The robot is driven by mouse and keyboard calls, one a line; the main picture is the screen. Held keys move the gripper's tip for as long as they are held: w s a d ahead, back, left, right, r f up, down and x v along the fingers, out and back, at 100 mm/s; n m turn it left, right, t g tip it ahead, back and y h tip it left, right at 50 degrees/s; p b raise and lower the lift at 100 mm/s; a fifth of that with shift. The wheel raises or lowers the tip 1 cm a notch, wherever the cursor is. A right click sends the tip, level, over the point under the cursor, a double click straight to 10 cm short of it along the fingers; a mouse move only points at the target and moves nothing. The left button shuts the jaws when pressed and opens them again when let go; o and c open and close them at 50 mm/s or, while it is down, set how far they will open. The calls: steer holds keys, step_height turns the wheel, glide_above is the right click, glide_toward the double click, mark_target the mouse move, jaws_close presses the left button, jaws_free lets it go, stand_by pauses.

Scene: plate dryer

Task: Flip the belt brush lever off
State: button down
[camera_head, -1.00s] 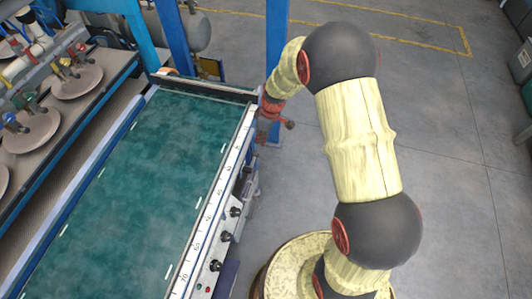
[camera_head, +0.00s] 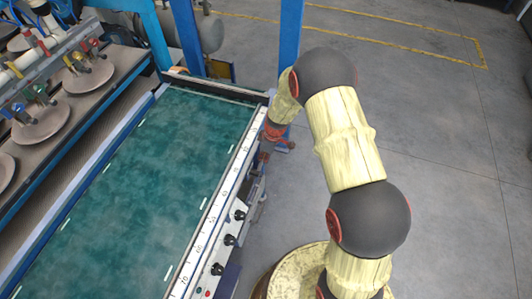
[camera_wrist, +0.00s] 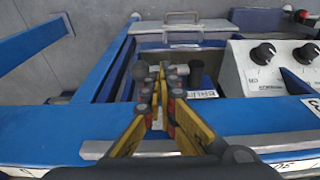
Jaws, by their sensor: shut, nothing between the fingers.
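My gripper (camera_wrist: 160,82) points down beside the blue side frame (camera_wrist: 235,112) of the conveyor in the wrist view. Its yellow fingers come together at the tips and hold nothing. A grey rounded knob (camera_wrist: 139,71) shows just left of the fingertips, and a dark cylindrical part (camera_wrist: 196,74) stands to their right near a white label (camera_wrist: 202,94). I cannot tell for certain which of these is the belt brush lever, or whether the fingers touch it. In the head view my gripper (camera_head: 277,139) is at the far right corner of the green belt (camera_head: 165,190), its tips partly hidden.
A white panel with black knobs (camera_wrist: 263,54) lies right of the fingers. More black knobs (camera_head: 230,240) line the conveyor's right side. A blue post (camera_head: 289,60) stands behind my gripper. Plates (camera_head: 42,122) sit on the left. The floor at right is clear.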

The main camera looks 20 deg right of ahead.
steer(key=shift+w+a+f, duration=0.1)
steer(key=shift+a+f, duration=0.05)
steer(key=shift+f, duration=0.7)
steer(key=shift+w+d+f+b, duration=0.15)
steer(key=shift+f+b, duration=0.2)
steer(key=shift+b, duration=0.35)
steer(key=shift+w+d+f+b, duration=0.1)
steer(key=shift+f+b, duration=0.2)
steer(key=shift+b, duration=0.35)
steer(key=shift+w+d+f+b, duration=0.1)
steer(key=shift+w+f+b, duration=0.05)
steer(key=shift+f+b, duration=1.2)
steer(key=shift+d+r+b, duration=0.1)
steer(key=shift+r+b, duration=0.1)
steer(key=shift+b, duration=0.1)
steer(key=shift+w+r, duration=0.1)
steer(key=shift+r, duration=0.1)
